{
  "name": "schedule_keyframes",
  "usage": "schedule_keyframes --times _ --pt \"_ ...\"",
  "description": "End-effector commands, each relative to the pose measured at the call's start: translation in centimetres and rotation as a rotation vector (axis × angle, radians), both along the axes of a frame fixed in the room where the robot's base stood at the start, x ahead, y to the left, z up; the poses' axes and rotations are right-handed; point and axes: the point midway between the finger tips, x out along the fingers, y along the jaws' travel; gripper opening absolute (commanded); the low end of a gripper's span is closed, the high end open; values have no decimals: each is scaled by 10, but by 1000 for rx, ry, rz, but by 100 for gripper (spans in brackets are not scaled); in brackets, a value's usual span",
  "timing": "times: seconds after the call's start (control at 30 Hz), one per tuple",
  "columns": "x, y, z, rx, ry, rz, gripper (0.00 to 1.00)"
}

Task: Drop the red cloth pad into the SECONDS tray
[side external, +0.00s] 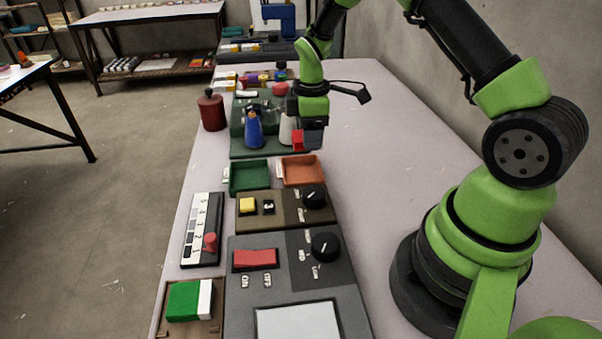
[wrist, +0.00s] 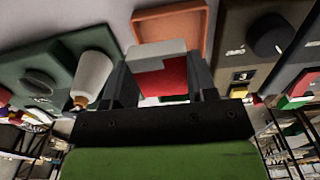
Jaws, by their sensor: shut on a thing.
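The red cloth pad (wrist: 165,80) is between the two dark fingers of my gripper (wrist: 158,72) in the wrist view; its upper part is pale grey. In the side view a bit of the red pad (side external: 298,141) shows at my gripper (side external: 307,138), which is shut on it and above the bench. An orange tray (side external: 303,171) and a green tray (side external: 249,178) stand side by side, nearer the camera than my gripper. The orange tray (wrist: 190,24) also shows beyond the pad in the wrist view. Both look empty. Their small labels are too small to read.
A brown panel with a knob (side external: 313,196) lies just in front of the trays. The bench is clear to the right (side external: 375,150).

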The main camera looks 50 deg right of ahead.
Motion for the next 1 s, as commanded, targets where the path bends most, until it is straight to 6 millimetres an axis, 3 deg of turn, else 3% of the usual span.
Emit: schedule_keyframes --times 0.37,0.4,0.5,0.83,1.0 --pt "0 0 -5 0 0 0 30" --pt "0 0 -5 0 0 0 61" --pt "0 0 -5 0 0 -1 82" --pt "0 0 -1 0 -1 -1 82" --pt "1 0 25 -2 -6 -1 82"
